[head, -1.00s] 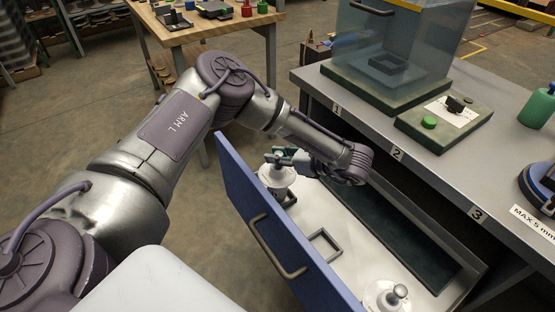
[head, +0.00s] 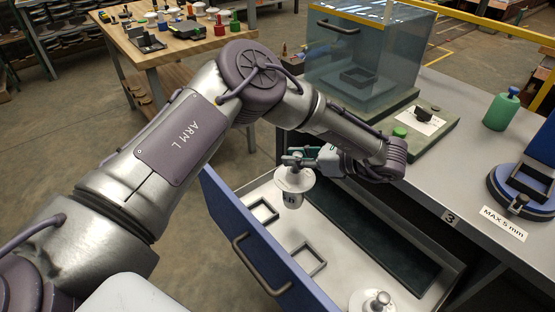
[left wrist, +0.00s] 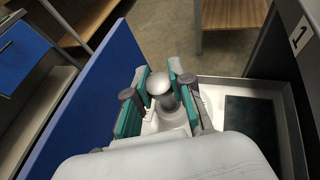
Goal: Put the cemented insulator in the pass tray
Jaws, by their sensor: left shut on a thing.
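My left gripper (head: 297,160) is shut on the metal top pin of a white insulator (head: 294,181). The insulator hangs upright above the open blue-fronted drawer, with a dark mark on its lower body. In the left wrist view the round pin head (left wrist: 158,84) sits between the fingers, above the white disc. A second white insulator (head: 372,302) with a metal pin stands at the drawer's near end, partly cut off. I cannot tell which thing is the pass tray. My right gripper is not in view.
The drawer holds two empty square frames (head: 263,210) (head: 309,258) and a dark mat (head: 385,240). Its blue front (head: 245,235) stands up beside the insulator. A clear box (head: 365,55), a green bottle (head: 501,108) and a gauge stand (head: 520,195) are on the grey bench.

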